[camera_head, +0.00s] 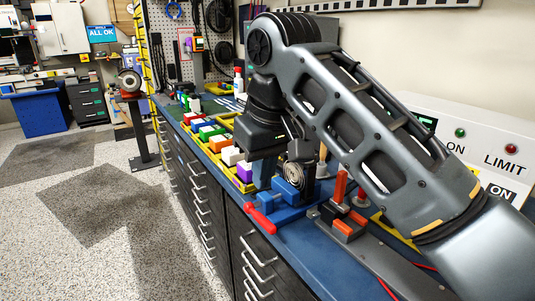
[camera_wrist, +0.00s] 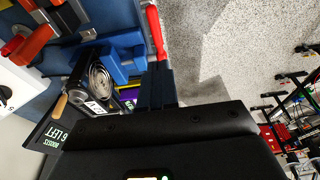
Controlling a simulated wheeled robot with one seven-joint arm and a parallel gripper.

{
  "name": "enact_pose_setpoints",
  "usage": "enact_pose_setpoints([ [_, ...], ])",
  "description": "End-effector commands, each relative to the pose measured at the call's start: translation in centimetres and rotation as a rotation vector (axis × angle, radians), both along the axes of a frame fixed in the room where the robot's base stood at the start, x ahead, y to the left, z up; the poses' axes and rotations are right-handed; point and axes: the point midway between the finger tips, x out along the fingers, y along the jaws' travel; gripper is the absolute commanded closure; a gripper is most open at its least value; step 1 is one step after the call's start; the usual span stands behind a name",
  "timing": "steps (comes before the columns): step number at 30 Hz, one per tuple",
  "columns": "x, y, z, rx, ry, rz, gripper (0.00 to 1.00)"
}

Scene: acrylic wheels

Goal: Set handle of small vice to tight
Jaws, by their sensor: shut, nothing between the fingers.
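The small vice (camera_head: 290,192) is blue and sits at the front edge of the blue bench. Its red handle (camera_head: 261,219) sticks out past the edge, slanting down in the head view. In the wrist view the blue vice (camera_wrist: 122,48) lies left of the red handle (camera_wrist: 154,32). My gripper (camera_head: 262,184) points down, just above the vice's front side. In the wrist view my gripper's dark fingers (camera_wrist: 155,68) are together and empty, with their tips close to the handle's lower end. I cannot tell whether they touch it.
Yellow trays with coloured blocks (camera_head: 215,133) stand farther along the bench. A fixture with red-orange blocks (camera_head: 346,220) is right of the vice. A white control box (camera_head: 490,140) stands behind. Dark drawers (camera_head: 200,190) with handles line the front; the floor at left is open.

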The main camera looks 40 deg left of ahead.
Motion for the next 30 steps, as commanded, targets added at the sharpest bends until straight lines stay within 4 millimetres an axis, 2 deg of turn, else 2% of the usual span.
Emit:
enact_pose_setpoints([
  [1, 0.1, 0.2, -1.1, -0.002, 0.001, -0.001, 1.0],
  [6, 0.3, 0.4, -4.0, 0.0, 0.0, -0.002, 1.0],
  [12, 0.1, 0.2, -6.1, 0.0, 0.0, -0.001, 1.0],
  [30, 0.3, 0.2, -6.8, 0.01, -0.004, -0.001, 1.0],
])
